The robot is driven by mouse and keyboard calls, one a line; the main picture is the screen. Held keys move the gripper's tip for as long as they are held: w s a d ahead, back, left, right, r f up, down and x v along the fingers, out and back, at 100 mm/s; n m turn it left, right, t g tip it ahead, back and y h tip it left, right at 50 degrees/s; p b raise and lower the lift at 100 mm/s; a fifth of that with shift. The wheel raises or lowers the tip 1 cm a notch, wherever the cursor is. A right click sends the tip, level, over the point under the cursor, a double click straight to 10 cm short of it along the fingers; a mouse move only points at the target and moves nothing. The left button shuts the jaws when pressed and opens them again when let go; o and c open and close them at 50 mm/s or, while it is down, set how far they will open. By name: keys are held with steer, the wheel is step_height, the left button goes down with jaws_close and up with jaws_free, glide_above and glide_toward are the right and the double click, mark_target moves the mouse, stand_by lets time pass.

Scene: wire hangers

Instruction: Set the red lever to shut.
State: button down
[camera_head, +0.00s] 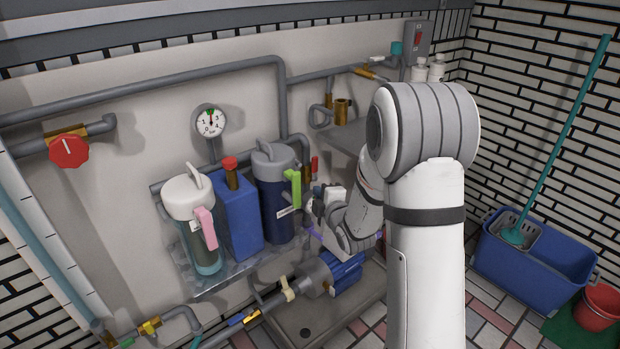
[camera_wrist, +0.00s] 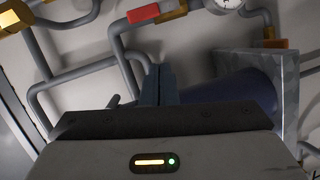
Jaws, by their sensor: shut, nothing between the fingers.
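The red lever (camera_head: 314,167) stands roughly upright beside a brass fitting (camera_head: 306,175) on the wall pipes, just right of the dark blue jug. In the wrist view the red lever (camera_wrist: 143,14) is at the top, with brass next to it at its right end. My gripper (camera_head: 311,203) is below the lever in the head view, close to the jug's green handle. In the wrist view the fingers of my gripper (camera_wrist: 158,84) are together and empty, apart from the lever. The pipe body under the lever is partly hidden.
The dark blue jug (camera_head: 273,195), blue canister (camera_head: 238,220) and pink-handled jug (camera_head: 192,222) stand on a metal shelf (camera_head: 215,285). A blue pump (camera_head: 345,272) is below. A pressure gauge (camera_head: 211,122) and a round red valve knob (camera_head: 69,150) are farther left.

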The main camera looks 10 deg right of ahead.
mark_target(311, 172)
steer(key=w+n, duration=0.1)
steer(key=w, duration=0.3)
steer(key=w+f+t+y+b, duration=0.1)
steer(key=w, duration=0.3)
steer(key=w+n+t+b, duration=0.1)
steer(key=w, duration=0.3)
steer(key=shift+w+a+f+n, duration=0.2)
steer(key=shift+w+f+n, duration=0.05)
steer(key=shift+f+n, duration=0.05)
steer(key=shift+a+y, duration=0.1)
steer(key=shift+y, duration=0.2)
